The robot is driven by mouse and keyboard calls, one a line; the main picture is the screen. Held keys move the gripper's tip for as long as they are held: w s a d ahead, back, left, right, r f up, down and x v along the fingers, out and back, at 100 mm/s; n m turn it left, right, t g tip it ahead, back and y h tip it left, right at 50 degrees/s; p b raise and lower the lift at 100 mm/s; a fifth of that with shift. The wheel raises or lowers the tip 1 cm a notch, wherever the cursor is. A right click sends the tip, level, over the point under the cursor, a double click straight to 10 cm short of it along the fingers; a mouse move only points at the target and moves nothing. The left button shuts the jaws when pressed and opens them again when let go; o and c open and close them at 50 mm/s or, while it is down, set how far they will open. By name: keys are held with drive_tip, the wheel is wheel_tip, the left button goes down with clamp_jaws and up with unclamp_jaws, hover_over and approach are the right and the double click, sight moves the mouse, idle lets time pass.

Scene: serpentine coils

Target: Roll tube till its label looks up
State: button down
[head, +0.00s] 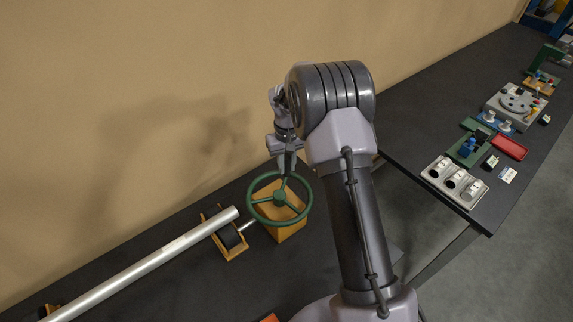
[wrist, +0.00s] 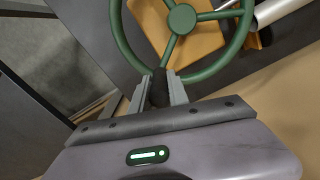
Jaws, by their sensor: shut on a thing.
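The silver tube (head: 140,266) lies on a roller stand (head: 229,236) at lower left. A paler strip shows along its middle; I cannot tell whether it is the label. A green handwheel (head: 279,197) is on an orange-brown block (head: 292,233) beside the tube's end, with a thin shaft towards the rollers. In the wrist view the wheel (wrist: 182,19) is at the top, and the tube's end (wrist: 276,10) shows at upper right. My gripper (head: 287,168) is at the wheel's far rim. In the wrist view my gripper (wrist: 161,86) is shut on a dark handle at the rim.
A dark bench carries the tube and wheel against a tan wall. Another dark table at right holds a grey tray with round holes (head: 455,183), a red tray (head: 510,147) and several small fixtures. A gap with grey floor lies between the tables.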

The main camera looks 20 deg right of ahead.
drive_tip(key=c, duration=1.3)
unclamp_jaws()
drive_tip(key=shift+r, duration=0.1)
wheel_tip(320, 180, up, 17)
drive_tip(key=p, duration=0.2)
drive_tip(key=shift+r+p, duration=0.1)
drive_tip(key=shift+p, duration=0.3)
